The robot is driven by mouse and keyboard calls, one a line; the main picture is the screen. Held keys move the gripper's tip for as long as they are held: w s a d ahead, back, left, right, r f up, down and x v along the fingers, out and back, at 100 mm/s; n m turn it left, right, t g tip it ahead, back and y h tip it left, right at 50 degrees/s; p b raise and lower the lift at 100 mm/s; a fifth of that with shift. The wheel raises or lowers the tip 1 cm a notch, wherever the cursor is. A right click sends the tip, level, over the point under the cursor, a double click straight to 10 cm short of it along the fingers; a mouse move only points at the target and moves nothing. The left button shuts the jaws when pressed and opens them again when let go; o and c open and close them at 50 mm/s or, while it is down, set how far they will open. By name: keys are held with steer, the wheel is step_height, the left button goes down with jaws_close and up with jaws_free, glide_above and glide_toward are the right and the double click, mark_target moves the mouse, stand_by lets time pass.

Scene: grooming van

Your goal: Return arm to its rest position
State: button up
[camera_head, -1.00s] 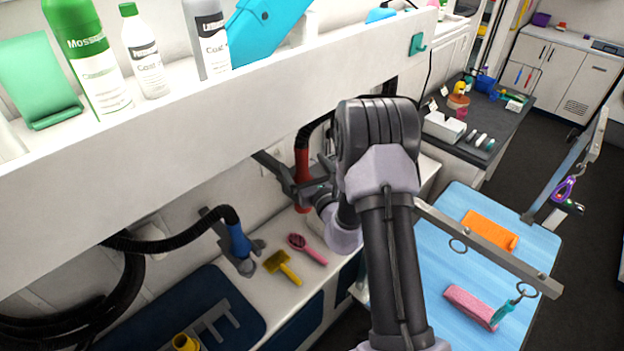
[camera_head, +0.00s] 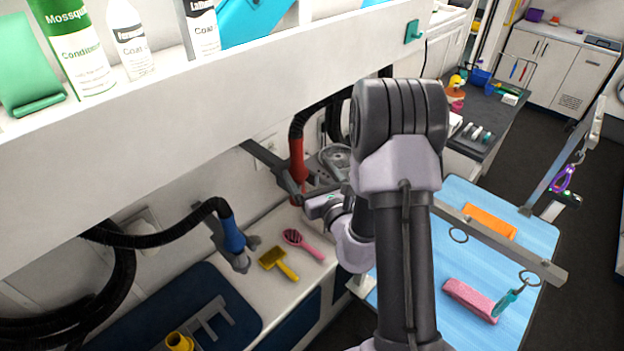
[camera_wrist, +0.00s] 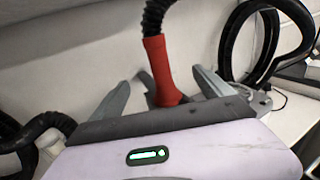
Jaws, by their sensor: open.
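My arm rises in the middle of the head view and bends down toward the wall side. My gripper (camera_head: 304,186) is low by the wall, partly hidden behind my own arm. In the wrist view its two grey fingers (camera_wrist: 161,80) are spread apart, with nothing seen clamped between them. A red dryer nozzle (camera_wrist: 164,72) on a black hose shows between and beyond the fingers. The same red nozzle (camera_head: 297,160) hangs by the wall in the head view, close to my gripper. I cannot tell whether they touch.
A long white shelf (camera_head: 210,105) with bottles crosses above and left. A blue nozzle (camera_head: 234,238), yellow brush (camera_head: 278,262) and pink brush (camera_head: 302,243) are at the counter. A blue grooming table (camera_head: 462,262) with a metal bar (camera_head: 500,242) stands right. Dark floor is clear farther right.

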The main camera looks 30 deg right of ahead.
steer(key=shift+s, duration=0.7)
steer(key=shift+a+b, duration=0.1)
steer(key=shift+b, duration=0.2)
